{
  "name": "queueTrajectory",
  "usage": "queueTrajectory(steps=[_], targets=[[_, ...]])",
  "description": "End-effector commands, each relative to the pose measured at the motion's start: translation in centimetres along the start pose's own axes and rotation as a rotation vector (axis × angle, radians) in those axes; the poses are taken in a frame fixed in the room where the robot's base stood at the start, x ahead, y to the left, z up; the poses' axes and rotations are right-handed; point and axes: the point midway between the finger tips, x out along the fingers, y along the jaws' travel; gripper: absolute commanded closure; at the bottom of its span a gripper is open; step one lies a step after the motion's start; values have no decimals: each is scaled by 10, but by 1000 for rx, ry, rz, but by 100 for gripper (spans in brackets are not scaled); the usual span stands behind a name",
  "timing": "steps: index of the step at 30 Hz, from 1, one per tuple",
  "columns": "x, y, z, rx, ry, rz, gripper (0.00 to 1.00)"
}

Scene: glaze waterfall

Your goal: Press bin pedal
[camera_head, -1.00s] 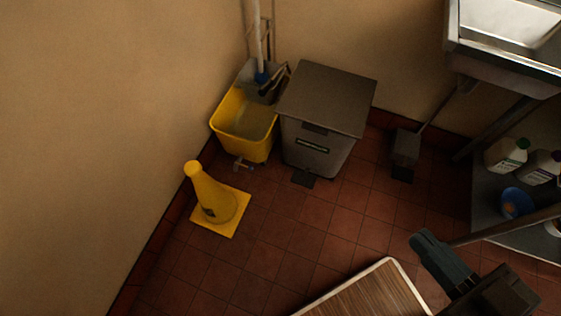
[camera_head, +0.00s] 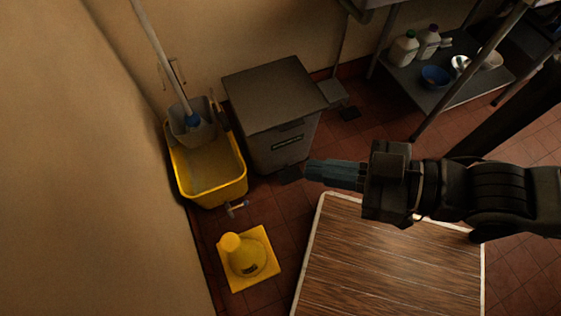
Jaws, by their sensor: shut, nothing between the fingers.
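The bin (camera_head: 277,112) is a grey box with a flat dark lid, standing against the back wall with its lid closed. Its dark pedal (camera_head: 290,175) sticks out at the floor in front of the bin's base. My gripper (camera_head: 308,171) is shut and empty, its bluish-grey fingers pointing left. In the picture, the fingertips appear just right of the pedal. I cannot tell their height above the floor or whether they touch the pedal.
A yellow mop bucket (camera_head: 211,170) stands left of the bin, and a yellow cone (camera_head: 246,258) stands in front of it. A wood-topped surface (camera_head: 390,255) lies below my arm. A metal shelf (camera_head: 447,80) with bottles and bowls stands at the right.

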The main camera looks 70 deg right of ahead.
Motion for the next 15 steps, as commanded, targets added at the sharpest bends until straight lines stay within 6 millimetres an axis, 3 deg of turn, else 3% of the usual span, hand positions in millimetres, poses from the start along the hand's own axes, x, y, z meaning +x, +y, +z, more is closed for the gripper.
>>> queueTrajectory(steps=[10, 13, 15], targets=[[1, 0, 2, 0, -2, 1, 100], [7, 2, 18, 1, -14, 14, 100], [16, 5, 41, 2, -39, 33, 100]])
